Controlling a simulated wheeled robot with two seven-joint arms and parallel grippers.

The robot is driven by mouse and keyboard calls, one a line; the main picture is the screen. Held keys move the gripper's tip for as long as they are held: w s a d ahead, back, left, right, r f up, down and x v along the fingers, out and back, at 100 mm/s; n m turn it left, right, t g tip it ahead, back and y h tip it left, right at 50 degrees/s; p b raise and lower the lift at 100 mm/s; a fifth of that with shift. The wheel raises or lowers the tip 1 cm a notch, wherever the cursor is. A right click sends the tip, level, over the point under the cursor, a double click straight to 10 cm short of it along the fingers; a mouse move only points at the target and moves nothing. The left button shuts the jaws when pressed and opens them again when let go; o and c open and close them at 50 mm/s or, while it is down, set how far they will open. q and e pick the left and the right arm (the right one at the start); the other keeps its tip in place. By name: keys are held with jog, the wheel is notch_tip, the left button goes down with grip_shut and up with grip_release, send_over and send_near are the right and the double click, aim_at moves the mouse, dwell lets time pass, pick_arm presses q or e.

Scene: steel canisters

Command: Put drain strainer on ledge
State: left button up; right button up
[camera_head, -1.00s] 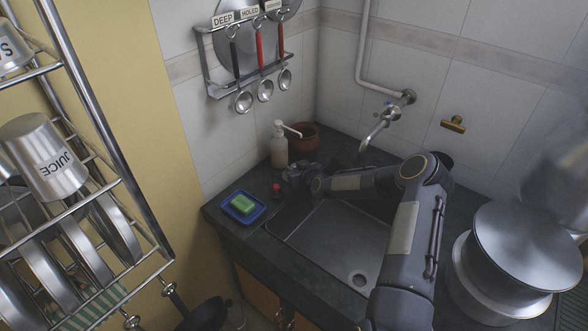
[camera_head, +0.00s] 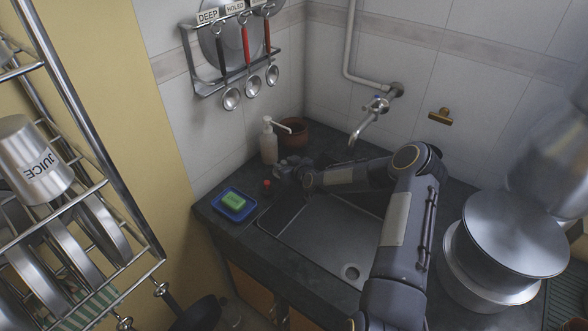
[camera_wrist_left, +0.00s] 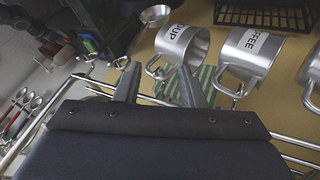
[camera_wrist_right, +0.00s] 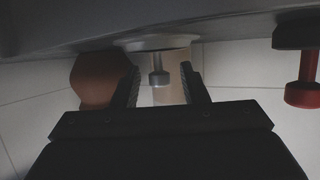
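In the right wrist view, which looks upside down, a small metal piece with a grey knob and pale round disc (camera_wrist_right: 157,66), apparently the drain strainer, stands on the dark counter. My right gripper (camera_wrist_right: 160,84) is open, its fingers on either side of the knob with gaps showing. In the head view my right gripper (camera_head: 288,170) is low at the sink's far left corner; the strainer cannot be made out there. My left gripper (camera_wrist_left: 158,82) is open and empty near the rack of steel cups. Which surface is the ledge, I cannot tell.
A red-handled stopper (camera_wrist_right: 302,85) stands beside the strainer. A soap bottle (camera_head: 268,143) and brown pot (camera_head: 295,132) are behind my right gripper. A blue tray (camera_head: 223,211) with a green sponge is at left. The sink (camera_head: 320,238) is empty; large pots (camera_head: 515,238) stand right.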

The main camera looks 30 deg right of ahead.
jog(key=b+v, duration=0.2)
jog(key=v, duration=0.9)
jog(key=s+a+r+g, duration=0.5)
jog(key=s+a+r, duration=0.65)
jog(key=s, duration=0.25)
pick_arm(q)
jog(key=shift+f, duration=0.95)
pick_arm(e)
jog(key=s+a+r+m+g+y, duration=0.1)
jog(key=s+a+r+y, duration=0.1)
jog(key=s, duration=0.8)
jog(key=s+a+r+g+y, duration=0.1)
jog(key=s+a, duration=0.4)
jog(key=s, duration=0.5)
jog(key=shift+a+r+m+g+y, duration=0.3)
jog(key=shift+r+m+g+y, duration=0.1)
jog(key=shift+g, duration=0.1)
pick_arm(q)
jog(key=shift+s, duration=0.1)
pick_arm(e)
jog(key=shift+s, duration=0.1)
